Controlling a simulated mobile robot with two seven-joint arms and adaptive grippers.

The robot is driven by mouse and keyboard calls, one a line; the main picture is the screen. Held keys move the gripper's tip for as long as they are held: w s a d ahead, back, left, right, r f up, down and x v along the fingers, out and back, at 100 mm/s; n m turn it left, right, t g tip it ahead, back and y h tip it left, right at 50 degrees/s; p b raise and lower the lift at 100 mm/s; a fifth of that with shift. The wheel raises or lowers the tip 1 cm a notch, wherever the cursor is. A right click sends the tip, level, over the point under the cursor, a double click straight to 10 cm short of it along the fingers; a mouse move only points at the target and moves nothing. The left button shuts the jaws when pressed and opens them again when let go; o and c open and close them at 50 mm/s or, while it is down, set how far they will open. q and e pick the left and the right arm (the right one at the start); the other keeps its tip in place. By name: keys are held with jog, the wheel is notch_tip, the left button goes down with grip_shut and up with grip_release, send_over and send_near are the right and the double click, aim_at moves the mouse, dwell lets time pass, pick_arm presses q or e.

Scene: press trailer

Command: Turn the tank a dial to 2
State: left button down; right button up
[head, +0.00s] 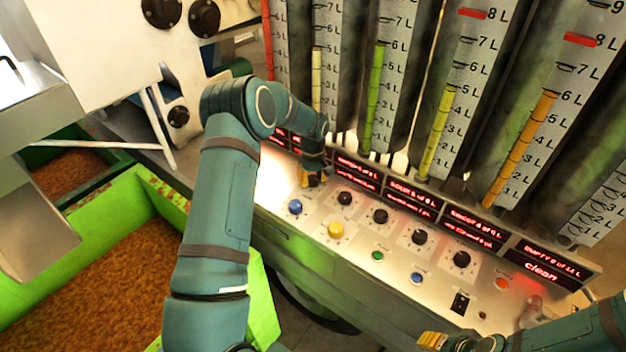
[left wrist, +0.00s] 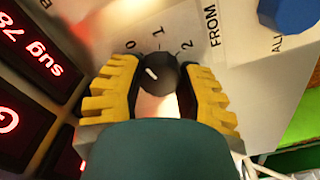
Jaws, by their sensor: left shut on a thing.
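The dial (left wrist: 157,76) is a small black knob with a white mark, on the pale panel between the labels 0, 1 and 2. Its mark tilts up and left, roughly toward 0. The yellow fingers of my left gripper (left wrist: 160,98) stand on both sides of the knob and are shut on it. In the head view my left gripper (head: 313,178) is at the upper left of the panel and mostly hides this dial. My right gripper (head: 433,341) shows only partly at the bottom edge, and its opening is unclear.
The panel carries more black knobs (head: 380,216), a blue knob (head: 295,206), a yellow knob (head: 336,230) and coloured buttons. Red lit displays (head: 410,196) run behind them, with tall gauges (head: 450,110) above. A green bin (head: 80,222) of brown material stands left.

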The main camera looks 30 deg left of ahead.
pick_arm(q)
jog(key=m+b, duration=0.1)
jog(key=m, duration=0.2)
jog(key=shift+f+m, duration=0.1)
jog(key=shift+m, duration=0.3)
jog(key=m, duration=0.4)
jog(key=shift+b, duration=0.3)
jog(key=m, duration=0.4)
jog(key=shift+m, duration=1.9)
jog(key=shift+s, duration=0.1)
jog(key=shift+c, duration=2.3)
grip_release()
